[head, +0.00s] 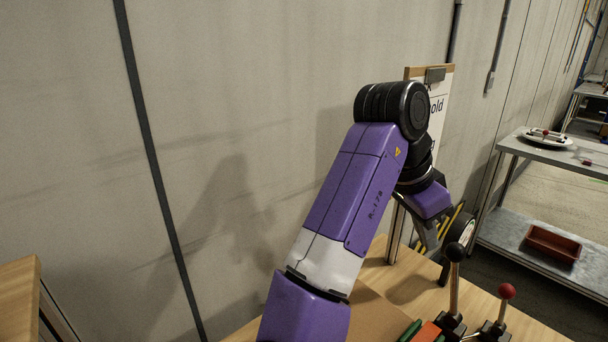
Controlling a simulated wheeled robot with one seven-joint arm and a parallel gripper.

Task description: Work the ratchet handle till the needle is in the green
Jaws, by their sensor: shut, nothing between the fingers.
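A dark-rimmed round gauge (468,234) stands at the right of the wooden bench, seen nearly side-on; its needle and green band cannot be made out. A lever with a black knob (455,252) stands upright just in front of the gauge. A second lever with a red knob (506,291) leans beside it, to the right and nearer. I cannot tell which of them is the ratchet handle. My purple arm reaches up across the bench and bends down toward the gauge.
A clipboard sign (436,110) stands behind my wrist near the wall. Yellow-black striping (449,222) shows beside the gauge. Green and orange items (427,332) lie at the bench's front. A metal shelf (560,150) at right holds a plate and, below, a red-brown tray (552,244).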

